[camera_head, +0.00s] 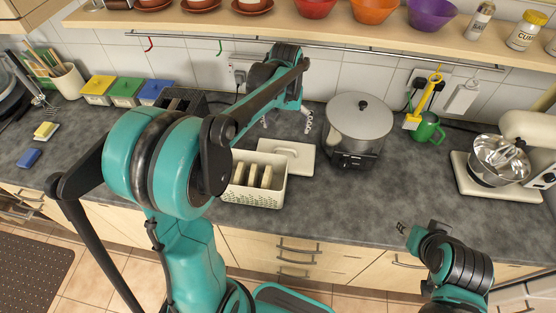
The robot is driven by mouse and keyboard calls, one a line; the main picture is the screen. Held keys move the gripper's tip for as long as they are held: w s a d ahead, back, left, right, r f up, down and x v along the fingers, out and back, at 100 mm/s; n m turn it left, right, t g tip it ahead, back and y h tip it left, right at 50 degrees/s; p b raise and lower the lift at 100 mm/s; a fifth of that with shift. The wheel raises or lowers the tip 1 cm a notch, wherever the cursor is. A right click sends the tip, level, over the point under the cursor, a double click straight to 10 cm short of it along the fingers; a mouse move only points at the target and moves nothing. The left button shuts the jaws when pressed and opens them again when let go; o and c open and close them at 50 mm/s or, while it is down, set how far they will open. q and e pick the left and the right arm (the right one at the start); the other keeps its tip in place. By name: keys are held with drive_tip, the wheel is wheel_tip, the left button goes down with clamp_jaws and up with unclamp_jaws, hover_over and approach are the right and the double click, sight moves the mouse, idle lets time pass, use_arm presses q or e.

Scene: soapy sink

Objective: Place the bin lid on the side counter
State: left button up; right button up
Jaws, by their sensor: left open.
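The bin (254,196) is a cream perforated box on the counter, uncovered, with several bread-like slices standing in it. The bin lid (300,158) is a flat cream panel just behind and to the right of the bin. It looks to lie flat on the counter; I cannot tell whether it touches the bin. My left gripper (287,122) is open and empty, behind the lid in the picture and apart from it. My forearm hides part of the gripper and the counter. My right gripper (402,228) is at the lower right, near the counter's front edge; its fingers are too small to read.
A lidded cooker (359,125) stands right of the lid. A green mug (427,129) and a stand mixer (497,160) are farther right. Coloured containers (126,92) stand at the back left. The grey counter is clear in front of the cooker. A shelf (340,36) hangs above.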

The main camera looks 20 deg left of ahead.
use_arm(q)
drive_tip(key=s+d+r+m+t, duration=0.1)
drive_tip(key=s+d+t, duration=0.1)
drive_tip(key=s, duration=0.8)
drive_tip(key=s+d+m+t, duration=0.1)
drive_tip(key=s+d+t, duration=0.2)
drive_tip(key=s, duration=0.7)
drive_tip(key=shift+r+t, duration=0.35)
drive_tip(key=shift+t, duration=0.25)
